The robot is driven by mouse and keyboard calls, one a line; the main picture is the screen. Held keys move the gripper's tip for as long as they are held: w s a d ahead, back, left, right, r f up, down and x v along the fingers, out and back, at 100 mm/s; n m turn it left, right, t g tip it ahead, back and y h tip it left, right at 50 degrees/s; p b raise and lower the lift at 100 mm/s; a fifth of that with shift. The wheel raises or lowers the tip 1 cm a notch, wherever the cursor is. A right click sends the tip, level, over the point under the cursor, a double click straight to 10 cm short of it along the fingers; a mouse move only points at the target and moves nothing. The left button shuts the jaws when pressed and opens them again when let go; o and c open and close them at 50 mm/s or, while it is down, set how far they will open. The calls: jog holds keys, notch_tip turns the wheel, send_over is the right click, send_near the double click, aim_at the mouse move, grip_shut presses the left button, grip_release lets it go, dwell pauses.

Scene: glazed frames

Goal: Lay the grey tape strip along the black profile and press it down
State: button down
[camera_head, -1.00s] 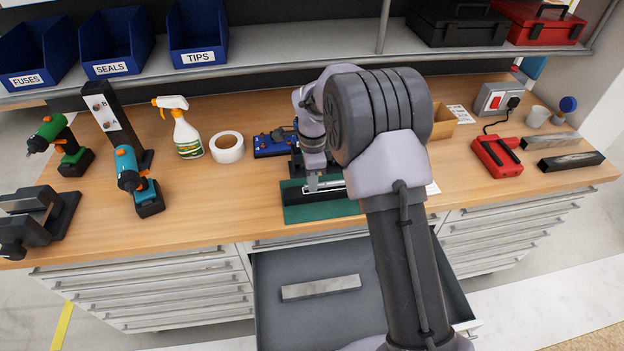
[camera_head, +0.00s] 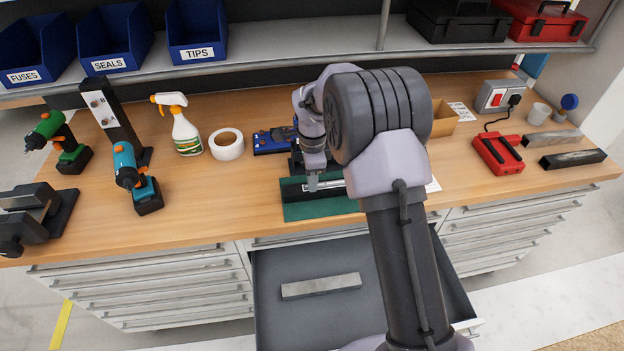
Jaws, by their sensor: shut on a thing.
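The black profile (camera_head: 292,192) lies on a green mat (camera_head: 300,212) near the front edge of the bench, partly hidden by my arm. A pale grey strip (camera_head: 331,185), seemingly the tape strip, shows along the profile just right of my fingers; its right part is hidden. My gripper (camera_head: 312,186) points down at the profile, near the strip's visible left end. It is shut on the strip, though the fingertips are small and the grip itself is hard to see. Whether the strip touches the profile along its length cannot be told.
An open drawer (camera_head: 270,325) below the bench front holds a flat grey bar (camera_head: 320,286). A white tape roll (camera_head: 226,144), a spray bottle (camera_head: 183,130) and a blue device (camera_head: 272,141) stand left of my gripper. A red tool (camera_head: 497,153) lies right.

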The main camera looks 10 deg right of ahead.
dwell(0.4)
jog(key=c, duration=1.3)
grip_release()
notch_tip(320, 180, up, 17)
jog(key=p, duration=0.5)
jog(key=shift+s+d+r, duration=0.1)
jog(key=shift+r, duration=0.1)
